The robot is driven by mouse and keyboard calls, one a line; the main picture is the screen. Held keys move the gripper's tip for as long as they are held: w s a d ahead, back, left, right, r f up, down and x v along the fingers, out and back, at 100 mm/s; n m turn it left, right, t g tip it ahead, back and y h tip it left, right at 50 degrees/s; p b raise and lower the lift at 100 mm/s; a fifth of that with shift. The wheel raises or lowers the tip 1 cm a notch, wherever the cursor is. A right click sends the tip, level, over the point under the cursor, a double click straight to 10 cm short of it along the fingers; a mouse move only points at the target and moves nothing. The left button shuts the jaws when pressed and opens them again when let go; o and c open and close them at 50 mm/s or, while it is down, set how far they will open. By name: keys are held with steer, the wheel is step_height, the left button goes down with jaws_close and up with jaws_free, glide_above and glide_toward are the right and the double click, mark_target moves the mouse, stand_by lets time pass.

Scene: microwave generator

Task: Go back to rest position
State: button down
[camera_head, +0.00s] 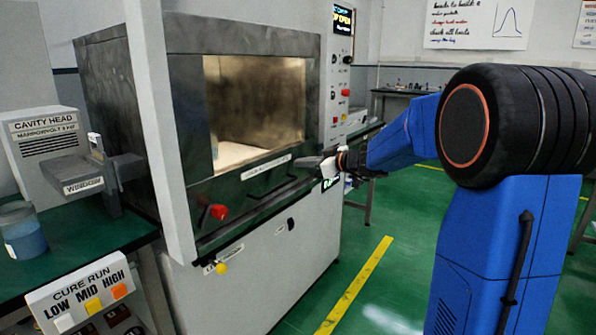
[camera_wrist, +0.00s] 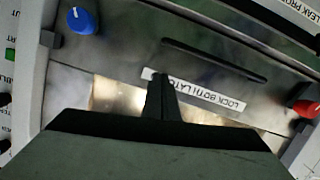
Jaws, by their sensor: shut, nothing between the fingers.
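My gripper (camera_head: 302,163) is at the end of my blue and black arm, in front of the lower right edge of the microwave cabinet (camera_head: 265,189). Its fingers are shut together and hold nothing. In the wrist view the closed fingers (camera_wrist: 162,92) overlap the white label strip (camera_wrist: 205,92) on the cabinet front. I cannot tell whether the fingertips touch the cabinet. The chamber (camera_head: 255,100) above is open, with a pale floor and no object visible in it. A red knob (camera_head: 218,211) is on the front, left of my gripper; it also shows in the wrist view (camera_wrist: 304,107).
A pale upright panel (camera_head: 160,130) stands at the cabinet's left side. A bench (camera_head: 95,236) at left holds a beaker (camera_head: 22,232) and a cavity head box (camera_head: 45,135). A control column (camera_head: 339,75) is behind my gripper. Green floor (camera_head: 405,250) is clear at lower middle.

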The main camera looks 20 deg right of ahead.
steer(key=v, duration=0.8)
steer(key=s+a+f+m+g+h, duration=0.1)
steer(key=s+a+f+g, duration=0.2)
steer(key=s+a, duration=0.55)
steer(key=s+a+f+m+g, duration=0.1)
steer(key=s+a+f+g, duration=0.3)
steer(key=s, duration=0.7)
steer(key=s+d+f+m+h, duration=0.2)
steer(key=s+f, duration=0.1)
steer(key=s, duration=0.4)
steer(key=s+d+f+m+h, duration=0.1)
steer(key=s+f+m+h, duration=0.1)
steer(key=s, duration=0.5)
steer(key=s+d+f+m+g+h, duration=0.1)
steer(key=s+d+f+m+h, duration=0.1)
steer(key=s+f, duration=0.3)
steer(key=s+m+h, duration=0.1)
steer(key=s, duration=0.2)
steer(key=shift+d, duration=0.4)
steer(key=shift+s+f, duration=0.1)
